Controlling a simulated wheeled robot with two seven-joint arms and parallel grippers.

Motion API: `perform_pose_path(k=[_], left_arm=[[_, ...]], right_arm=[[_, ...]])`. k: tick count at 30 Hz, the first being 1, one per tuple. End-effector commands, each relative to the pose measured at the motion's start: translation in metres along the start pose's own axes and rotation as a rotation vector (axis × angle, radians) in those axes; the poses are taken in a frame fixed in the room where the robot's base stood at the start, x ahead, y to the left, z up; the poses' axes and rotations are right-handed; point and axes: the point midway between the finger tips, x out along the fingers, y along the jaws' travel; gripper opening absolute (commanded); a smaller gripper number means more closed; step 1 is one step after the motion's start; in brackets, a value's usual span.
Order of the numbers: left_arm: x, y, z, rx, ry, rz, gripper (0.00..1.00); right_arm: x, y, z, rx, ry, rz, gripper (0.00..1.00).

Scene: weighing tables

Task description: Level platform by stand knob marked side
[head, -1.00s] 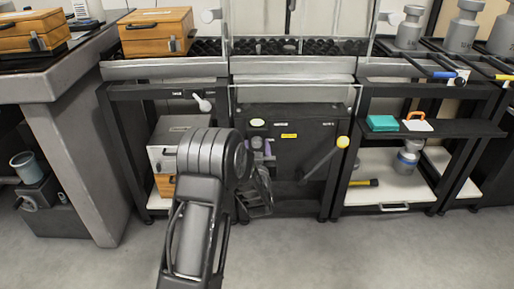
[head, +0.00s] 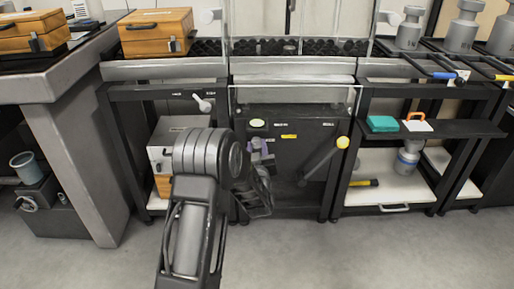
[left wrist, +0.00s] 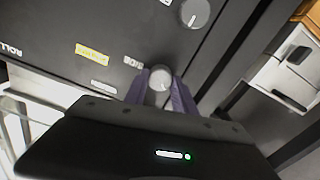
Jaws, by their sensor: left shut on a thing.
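The black stand panel (head: 300,160) is below the glass case in the middle of the head view. My left gripper (left wrist: 160,85) reaches its left part; its purple fingers are closed around a round pale grey knob (left wrist: 159,76). The arm and fingers largely hide this knob in the head view, where the gripper (head: 262,150) shows small. A second grey knob (left wrist: 195,13) with a pale pointer mark sits apart from the fingers. A yellow label (left wrist: 92,52) and a "ROLL" marking are on the panel. My right gripper is out of view.
A lever with a yellow end (head: 343,142) slants across the panel's right side. Wooden boxes (head: 156,32) stand at the upper left. A shelf (head: 430,129) at the right holds a teal block. The floor in front is clear.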

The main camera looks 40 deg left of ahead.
Motion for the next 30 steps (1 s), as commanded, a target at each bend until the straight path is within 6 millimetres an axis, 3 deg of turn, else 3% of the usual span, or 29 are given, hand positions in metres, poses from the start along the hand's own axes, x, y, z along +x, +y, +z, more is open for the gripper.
perform_pose_path(k=[3,11,12,19,30], left_arm=[[-0.0002,-0.0002,0.0001,-0.081,0.0,0.0,0.0],[-0.0002,0.0,0.0002,-0.09,0.0,0.0,0.0],[-0.0002,0.0,0.0002,-0.09,0.0,0.0,0.35],[-0.0002,-0.0001,0.0002,-0.089,0.0,0.0,0.54],[-0.0061,0.0004,-0.0008,-0.089,-0.002,0.0,0.54]], right_arm=[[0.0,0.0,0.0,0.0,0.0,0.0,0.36],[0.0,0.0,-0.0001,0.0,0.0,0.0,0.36],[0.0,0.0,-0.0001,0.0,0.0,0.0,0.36],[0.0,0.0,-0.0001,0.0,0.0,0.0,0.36],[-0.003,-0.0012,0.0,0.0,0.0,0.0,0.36]])
